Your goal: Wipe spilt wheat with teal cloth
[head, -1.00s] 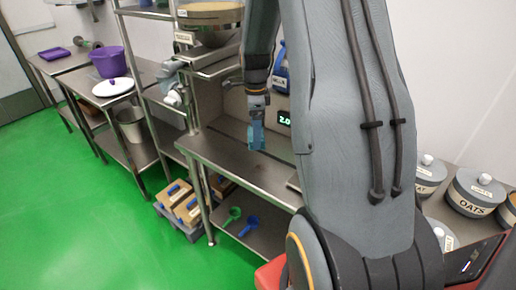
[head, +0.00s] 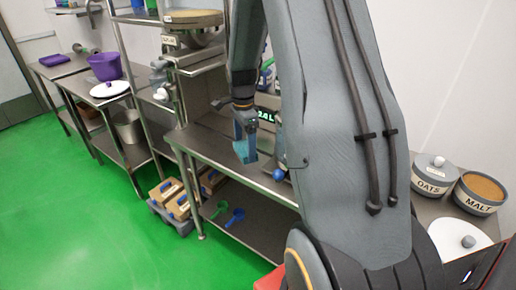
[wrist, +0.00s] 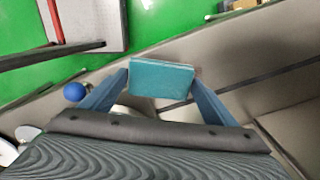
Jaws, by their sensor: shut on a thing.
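My gripper (head: 243,128) hangs over the steel bench (head: 215,150) in the middle of the head view. It is shut on the teal cloth (head: 245,152), which looks like a folded block and hangs below the fingers, above the bench top. In the wrist view the teal cloth (wrist: 162,80) is squeezed flat between the two blue fingers of my gripper (wrist: 162,92). I cannot make out any spilt wheat in either view. My arm hides part of the bench and the wall behind it.
A blue ball-shaped knob (head: 278,174) is right of the cloth, near my arm. The oats tub (head: 433,175) and open malt tub (head: 480,193) stand at the right. A rack shelf (head: 195,62) rises behind the bench. Green floor (head: 90,220) is clear at the left.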

